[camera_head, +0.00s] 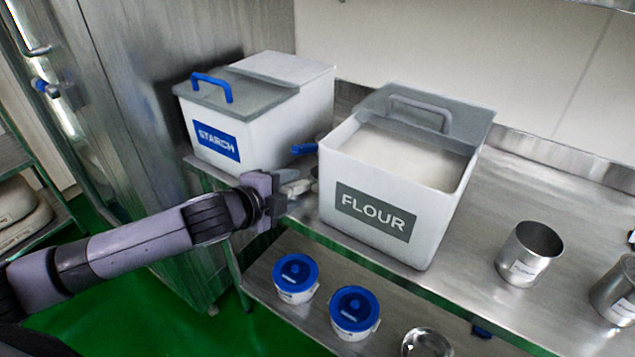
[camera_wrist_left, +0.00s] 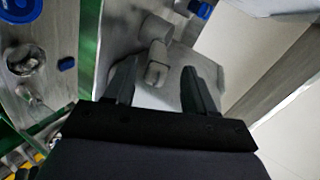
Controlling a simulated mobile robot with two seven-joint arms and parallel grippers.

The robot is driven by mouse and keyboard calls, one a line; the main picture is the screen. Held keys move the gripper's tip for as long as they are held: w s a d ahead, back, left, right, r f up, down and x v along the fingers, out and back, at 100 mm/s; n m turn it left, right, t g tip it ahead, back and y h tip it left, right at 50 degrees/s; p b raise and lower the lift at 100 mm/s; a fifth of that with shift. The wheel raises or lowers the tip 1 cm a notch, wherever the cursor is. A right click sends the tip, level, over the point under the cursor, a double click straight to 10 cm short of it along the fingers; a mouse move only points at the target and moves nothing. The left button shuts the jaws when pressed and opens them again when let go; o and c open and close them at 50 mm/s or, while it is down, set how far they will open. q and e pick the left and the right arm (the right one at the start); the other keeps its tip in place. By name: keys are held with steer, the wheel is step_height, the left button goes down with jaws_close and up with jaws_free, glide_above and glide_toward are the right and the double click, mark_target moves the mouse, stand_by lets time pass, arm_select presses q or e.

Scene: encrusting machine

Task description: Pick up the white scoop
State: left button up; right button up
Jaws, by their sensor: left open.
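A whitish scoop (camera_head: 297,186) lies on the steel counter between the starch bin and the flour bin. My left gripper (camera_head: 270,198) is just in front of it in the head view and partly hides it. In the left wrist view, a pale grey-white piece with a rounded end, which looks like the scoop (camera_wrist_left: 155,55), shows ahead of and between the fingers. The left gripper (camera_wrist_left: 157,82) is open, with its two dark fingers apart. I cannot tell how close the fingertips are to the scoop. My right gripper is in neither view.
The open flour bin (camera_head: 395,230) stands close on the right, the lidded starch bin (camera_head: 290,110) behind left. A blue handle (camera_head: 304,149) pokes out between them. Steel cups (camera_head: 528,252) stand right. Blue-lidded tubs (camera_head: 296,277) sit on the lower shelf (camera_head: 262,308).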

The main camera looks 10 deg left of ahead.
mark_target(300, 187)
arm_select(q)
steer(key=shift+f+x, duration=0.25)
steer(key=shift+x, duration=2.4)
steer(key=shift+s+a, duration=0.15)
steer(key=shift+c, duration=0.3)
steer(key=shift+r, duration=0.1)
jaws_close()
